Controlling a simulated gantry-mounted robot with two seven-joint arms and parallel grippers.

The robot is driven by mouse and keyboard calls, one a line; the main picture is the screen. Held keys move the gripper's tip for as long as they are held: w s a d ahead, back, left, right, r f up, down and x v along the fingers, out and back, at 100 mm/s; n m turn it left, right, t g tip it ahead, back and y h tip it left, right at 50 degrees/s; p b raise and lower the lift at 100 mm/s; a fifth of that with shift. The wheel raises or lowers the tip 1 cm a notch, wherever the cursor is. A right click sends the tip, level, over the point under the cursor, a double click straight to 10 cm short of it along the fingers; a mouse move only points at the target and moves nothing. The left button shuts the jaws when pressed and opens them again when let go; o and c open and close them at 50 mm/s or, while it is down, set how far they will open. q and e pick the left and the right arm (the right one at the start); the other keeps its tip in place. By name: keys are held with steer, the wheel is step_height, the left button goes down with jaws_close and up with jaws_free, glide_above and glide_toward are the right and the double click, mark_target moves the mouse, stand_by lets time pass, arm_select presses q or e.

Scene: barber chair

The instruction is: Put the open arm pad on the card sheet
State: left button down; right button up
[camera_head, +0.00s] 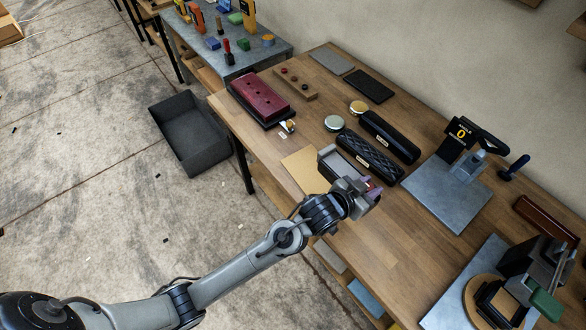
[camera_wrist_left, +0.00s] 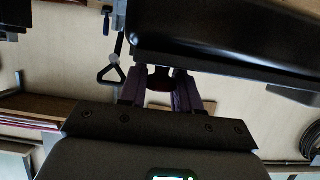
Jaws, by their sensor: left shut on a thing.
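The open arm pad (camera_head: 341,163) is a black-rimmed, tray-like piece with a pale grey inside, tilted in the head view. The card sheet (camera_head: 299,170) is a flat tan sheet on the wooden table, just left of the pad and partly covered by it in this view. My left gripper (camera_head: 369,190) is at the pad's near right end, its purple fingers shut on it. In the left wrist view, the fingers (camera_wrist_left: 160,92) close on a dark part under the pad's large black body (camera_wrist_left: 225,40). Whether the pad touches the sheet is unclear. My right gripper is out of view.
A quilted black pad (camera_head: 369,158) and a plain black pad (camera_head: 390,136) lie close behind. A burgundy pad (camera_head: 262,97) is at the far left. A press (camera_head: 465,160) stands right on a metal plate (camera_head: 447,199). The table's front middle (camera_head: 390,255) is clear.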

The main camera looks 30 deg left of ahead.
mark_target(324, 173)
arm_select(q)
steer(key=shift+w+a+r+b, duration=0.2)
steer(key=shift+w+a, duration=0.1)
steer(key=shift+a, duration=0.25)
steer(key=shift+w+a+r+b, duration=0.15)
steer(key=shift+w+a, duration=0.1)
steer(key=shift+a, duration=0.3)
steer(key=shift+w+a+f, duration=0.1)
steer(key=shift+a+f, duration=0.05)
steer(key=shift+a, duration=0.15)
steer(key=a+f, duration=0.2)
steer(key=a, duration=0.1)
steer(key=a+f, duration=0.2)
steer(key=a, duration=0.1)
steer(key=a+f, duration=0.2)
steer(key=a, duration=0.2)
steer(key=shift+f, duration=2.1)
steer(key=shift+a, duration=0.1)
steer(key=c, duration=0.8)
jaws_free()
